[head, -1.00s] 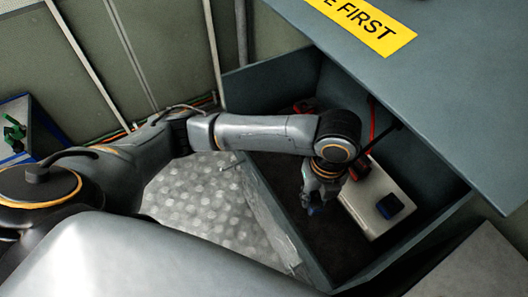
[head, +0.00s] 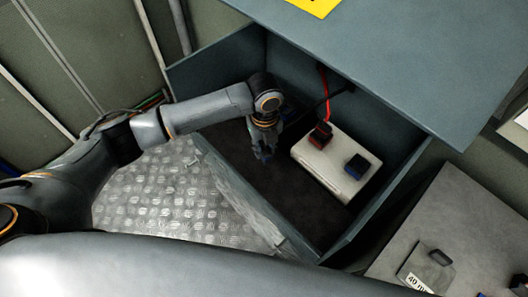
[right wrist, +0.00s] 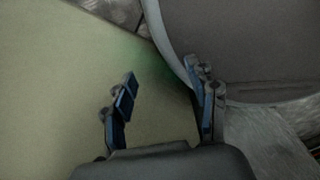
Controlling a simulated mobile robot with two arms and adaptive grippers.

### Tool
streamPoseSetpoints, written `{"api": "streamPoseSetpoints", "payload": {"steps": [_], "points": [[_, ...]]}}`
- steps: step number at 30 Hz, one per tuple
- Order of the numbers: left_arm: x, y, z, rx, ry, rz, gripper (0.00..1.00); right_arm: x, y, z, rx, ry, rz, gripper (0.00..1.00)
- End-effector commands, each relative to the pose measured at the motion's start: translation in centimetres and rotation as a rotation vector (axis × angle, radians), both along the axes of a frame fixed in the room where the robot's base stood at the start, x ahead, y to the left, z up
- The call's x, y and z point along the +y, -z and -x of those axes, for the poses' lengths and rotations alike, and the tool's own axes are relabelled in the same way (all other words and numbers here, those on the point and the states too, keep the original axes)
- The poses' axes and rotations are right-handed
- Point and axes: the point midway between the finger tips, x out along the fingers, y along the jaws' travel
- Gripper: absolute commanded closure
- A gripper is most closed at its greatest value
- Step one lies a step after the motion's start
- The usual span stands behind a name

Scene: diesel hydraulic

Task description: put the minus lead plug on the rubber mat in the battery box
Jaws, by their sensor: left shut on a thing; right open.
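My left gripper (head: 263,152) points down inside the open battery box (head: 242,205), left of the pale battery (head: 310,160) and above the dark mat (head: 300,205) on the box floor. It is shut on a small dark thing, apparently the minus lead plug, mostly hidden by the fingers. Whether it touches the mat I cannot tell. A red plug (head: 320,132) with a red cable sits at the battery's far end. A blue block (head: 357,167) sits on its near end. My right gripper (right wrist: 163,95) is open and empty in the right wrist view.
A blue-grey panel (head: 390,60) with a yellow label overhangs the box at the back right. A black cable (head: 323,100) hangs beside the red one. A grey case (head: 440,225) stands at the right. Tread-plate floor (head: 150,200) lies left of the box.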

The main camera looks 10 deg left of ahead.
Motion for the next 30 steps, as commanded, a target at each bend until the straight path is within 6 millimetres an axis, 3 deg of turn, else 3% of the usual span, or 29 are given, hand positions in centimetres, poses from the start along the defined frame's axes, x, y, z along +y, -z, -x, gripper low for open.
{"api": "streamPoseSetpoints", "payload": {"steps": [9, 20, 21, 24, 30], "points": [[0.3, 3.5, -0.5, 0.000, 0.000, -0.001, 1.00, 0.8, -0.3, 0.0, -0.001, 0.002, -0.010, 0.42], [0.3, 4.0, -0.5, 0.000, 0.000, -0.001, 1.00, 0.8, -0.2, 0.0, 0.000, 0.001, -0.010, 0.42], [0.3, 4.0, -0.5, 0.000, 0.001, -0.001, 0.73, 0.8, -0.2, 0.0, 0.000, 0.001, -0.009, 0.42], [0.3, 4.0, -0.5, 0.000, 0.001, -0.001, 0.52, 0.7, -0.2, 0.0, 0.001, 0.000, -0.008, 0.42], [0.3, 4.0, -0.5, 0.000, 0.000, -0.001, 0.52, 0.4, -0.2, 0.1, 0.001, -0.001, -0.004, 0.42]]}}
